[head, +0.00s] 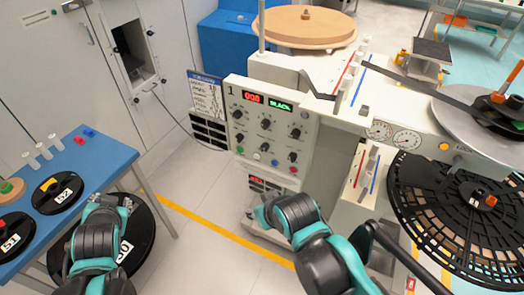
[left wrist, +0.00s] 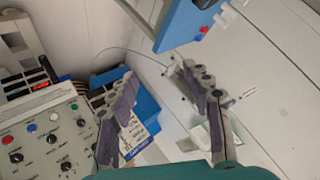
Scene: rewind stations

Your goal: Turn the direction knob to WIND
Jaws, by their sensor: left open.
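The control panel (head: 268,128) stands upright in the middle of the head view, with red and green displays and several dark knobs (head: 266,124). The knob labels are too small to read, so I cannot tell which is the direction knob or where it points. The panel also shows at the left of the left wrist view (left wrist: 43,138), tilted, with knobs and coloured buttons. My left gripper (left wrist: 162,105) is open and empty, with the panel to its left and apart from it.
A blue table (head: 112,158) with labelled reels stands at the left. A large black slotted reel (head: 460,215) and a machine top with gauges (head: 392,134) lie at the right. A card of text (head: 205,92) stands left of the panel.

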